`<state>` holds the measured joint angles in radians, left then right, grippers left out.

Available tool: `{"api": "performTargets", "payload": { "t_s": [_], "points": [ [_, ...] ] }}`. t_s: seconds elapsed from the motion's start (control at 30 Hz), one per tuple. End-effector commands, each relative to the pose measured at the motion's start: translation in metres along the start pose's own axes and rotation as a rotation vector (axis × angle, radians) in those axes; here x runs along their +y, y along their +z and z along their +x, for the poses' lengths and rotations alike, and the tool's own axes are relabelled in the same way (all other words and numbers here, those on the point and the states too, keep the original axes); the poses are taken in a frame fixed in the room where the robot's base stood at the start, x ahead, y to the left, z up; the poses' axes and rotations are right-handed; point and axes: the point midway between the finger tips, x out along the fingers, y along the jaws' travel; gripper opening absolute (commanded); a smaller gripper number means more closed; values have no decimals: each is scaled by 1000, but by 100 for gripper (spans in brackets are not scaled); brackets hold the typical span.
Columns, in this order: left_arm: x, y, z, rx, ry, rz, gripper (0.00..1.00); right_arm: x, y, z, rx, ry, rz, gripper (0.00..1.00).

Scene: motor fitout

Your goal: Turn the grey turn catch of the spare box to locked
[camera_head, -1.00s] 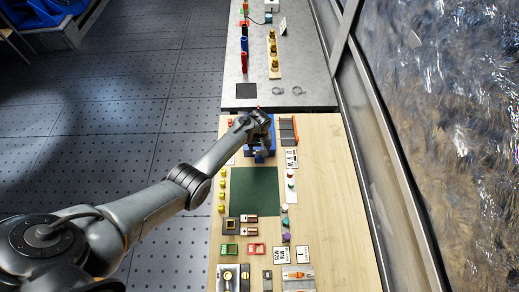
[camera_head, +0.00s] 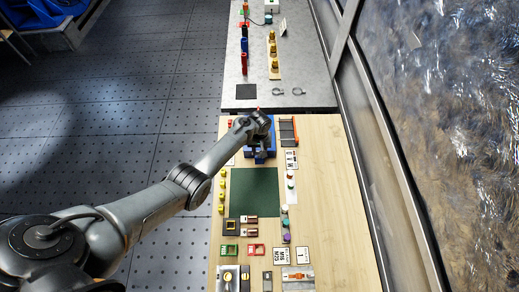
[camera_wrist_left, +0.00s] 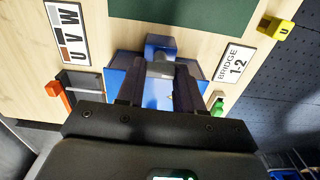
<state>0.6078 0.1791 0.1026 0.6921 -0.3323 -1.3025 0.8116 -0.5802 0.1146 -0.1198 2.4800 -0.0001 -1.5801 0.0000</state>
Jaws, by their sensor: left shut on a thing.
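The blue spare box (camera_head: 258,153) stands at the far end of the wooden table, partly covered by my left gripper (camera_head: 262,140). In the left wrist view the box's blue top (camera_wrist_left: 157,97) shows between the two dark fingers. The grey turn catch (camera_wrist_left: 160,67) sits at the tips of my left gripper (camera_wrist_left: 158,72), with a finger on each side of it. The left gripper is shut on this catch. The catch's exact angle is partly hidden by the fingers. My right gripper is in neither view.
A U V W label (camera_wrist_left: 67,32) and an orange part (camera_wrist_left: 60,97) lie on one side of the box, a BRIDGE 1-2 label (camera_wrist_left: 234,62) on the other. A green mat (camera_head: 255,190) lies nearer. The table's right part (camera_head: 335,200) is clear.

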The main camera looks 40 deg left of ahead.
Motion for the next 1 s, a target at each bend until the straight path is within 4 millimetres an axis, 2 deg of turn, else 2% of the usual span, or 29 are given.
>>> {"api": "performTargets", "payload": {
  "t_s": [0.27, 1.0],
  "points": [
    [-1, 0, -1, -2, -2, 164, 6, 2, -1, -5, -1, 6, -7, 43],
    [-1, 0, 0, -2, -1, 861, 6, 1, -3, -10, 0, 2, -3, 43]
  ]
}}
